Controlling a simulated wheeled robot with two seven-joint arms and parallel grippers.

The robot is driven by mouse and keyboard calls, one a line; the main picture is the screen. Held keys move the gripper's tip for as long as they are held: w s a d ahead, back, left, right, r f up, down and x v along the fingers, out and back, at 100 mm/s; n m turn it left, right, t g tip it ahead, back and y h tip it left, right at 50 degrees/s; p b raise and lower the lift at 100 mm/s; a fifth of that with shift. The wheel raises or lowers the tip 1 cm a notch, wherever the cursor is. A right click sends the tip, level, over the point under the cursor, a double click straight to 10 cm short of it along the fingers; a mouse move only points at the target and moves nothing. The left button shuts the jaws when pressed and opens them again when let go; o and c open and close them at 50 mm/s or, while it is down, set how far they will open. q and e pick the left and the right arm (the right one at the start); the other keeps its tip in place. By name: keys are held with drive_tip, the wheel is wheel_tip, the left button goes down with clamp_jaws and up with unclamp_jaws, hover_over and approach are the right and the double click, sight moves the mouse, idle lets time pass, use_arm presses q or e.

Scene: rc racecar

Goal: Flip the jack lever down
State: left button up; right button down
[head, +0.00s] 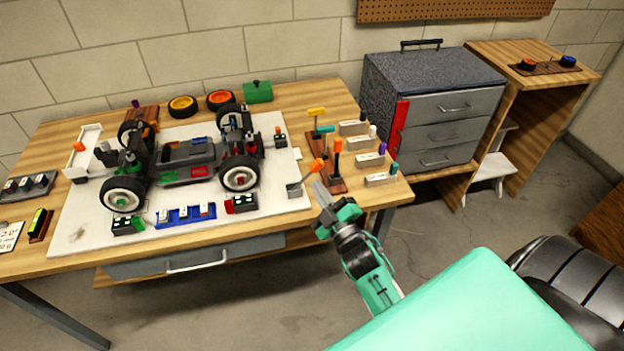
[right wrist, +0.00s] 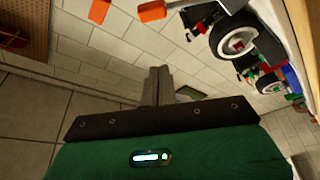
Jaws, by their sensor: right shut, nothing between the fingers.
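In the head view, a lever with an orange tip (head: 318,165) rises from a small grey bracket (head: 294,190) at the right edge of the white board. It looks like the jack lever and leans up to the right. My right gripper (head: 321,192) is shut and empty, just below and right of the orange tip; I cannot tell whether they touch. In the right wrist view the shut fingers (right wrist: 159,72) point toward the orange tip (right wrist: 152,11), with a visible gap in the picture. The RC car (head: 190,152) stands on the white board (head: 95,225). My left gripper is not in view.
A wooden tool rack (head: 337,185) with upright coloured handles stands close behind the lever. Several labelled white blocks (head: 375,160) lie right of it. A grey drawer cabinet (head: 440,110) stands farther right. Floor is open before the workbench (head: 270,225).

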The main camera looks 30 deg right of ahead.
drive_tip(key=shift+v, duration=0.8)
drive_tip(key=shift+r, duration=0.1)
